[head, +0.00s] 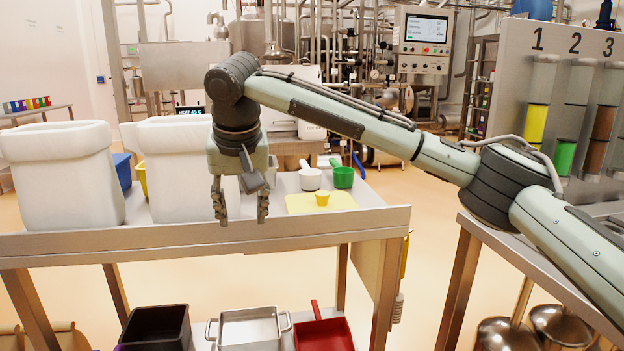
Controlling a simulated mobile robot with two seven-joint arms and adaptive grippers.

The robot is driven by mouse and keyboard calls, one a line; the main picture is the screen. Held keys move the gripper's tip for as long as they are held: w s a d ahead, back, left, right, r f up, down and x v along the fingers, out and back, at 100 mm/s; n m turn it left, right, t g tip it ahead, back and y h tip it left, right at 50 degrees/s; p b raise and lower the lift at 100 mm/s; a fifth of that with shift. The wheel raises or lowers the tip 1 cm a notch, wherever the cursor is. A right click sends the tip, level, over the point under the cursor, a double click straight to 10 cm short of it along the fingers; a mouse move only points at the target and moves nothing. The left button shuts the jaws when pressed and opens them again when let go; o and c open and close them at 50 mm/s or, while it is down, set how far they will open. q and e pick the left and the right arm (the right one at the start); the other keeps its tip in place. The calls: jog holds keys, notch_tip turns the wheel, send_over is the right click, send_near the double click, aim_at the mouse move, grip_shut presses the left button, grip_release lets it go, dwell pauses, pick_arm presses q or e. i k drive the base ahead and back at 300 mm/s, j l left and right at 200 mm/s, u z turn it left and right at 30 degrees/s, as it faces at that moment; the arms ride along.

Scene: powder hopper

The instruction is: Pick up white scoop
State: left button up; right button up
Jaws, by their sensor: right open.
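The white scoop (310,180) sits on the table top, with its handle (304,165) pointing back and to the left. It is just left of a green scoop (343,177) and behind a yellow mat. My right gripper (241,215) hangs fingers down at the table's front side, left of and nearer than the white scoop. Its two fingers are apart with nothing between them. My right arm reaches in from the right, above the scoops. My left gripper is not in view.
Two white bins (62,180) stand on the table's left. A small yellow scoop (322,198) lies on the yellow mat (345,201). The lower shelf holds a black bin (157,325), a metal pan (249,328) and a red dustpan (324,333). Numbered powder tubes (536,122) stand right.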

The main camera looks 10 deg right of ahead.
aim_at(310, 178)
jog(key=i+l, duration=0.3)
jog(key=i, duration=0.15)
jog(key=i+l, duration=0.25)
jog(key=i, duration=0.2)
jog(key=i+l, duration=0.3)
jog(key=i, duration=0.1)
